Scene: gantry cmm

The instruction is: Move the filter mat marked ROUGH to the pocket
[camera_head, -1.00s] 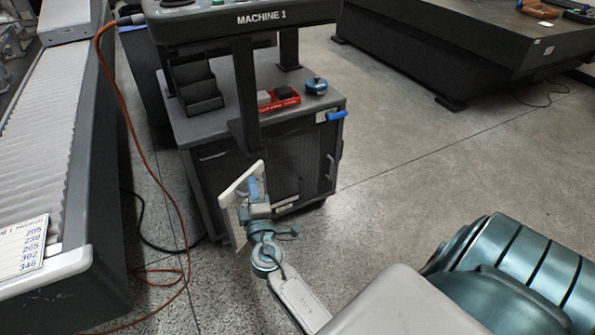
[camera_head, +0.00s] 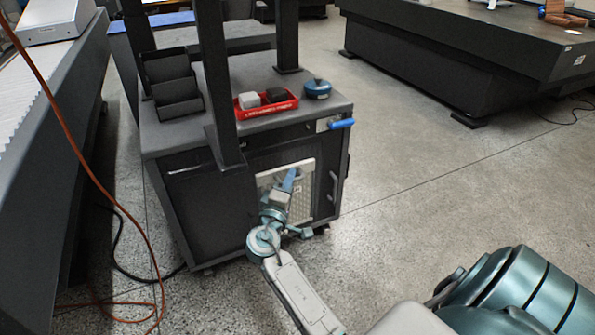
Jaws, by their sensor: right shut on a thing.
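A pale framed filter mat (camera_head: 302,203) with a meshed face shows in the head view, in front of the dark cabinet. My right gripper (camera_head: 287,188) is shut on the mat, with the wrist covering its lower left part. The mat stands roughly upright, its face toward me. I cannot tell whether it touches the cabinet front. No ROUGH marking can be read, and I cannot make out a pocket for certain. My left gripper is not in view.
The cabinet (camera_head: 190,209) carries a dark stepped holder (camera_head: 172,85), a red tray (camera_head: 265,109) with small blocks and a blue round object (camera_head: 317,89). A dark post (camera_head: 217,80) rises in front. An orange cable (camera_head: 75,150) hangs at left. Floor at right is clear.

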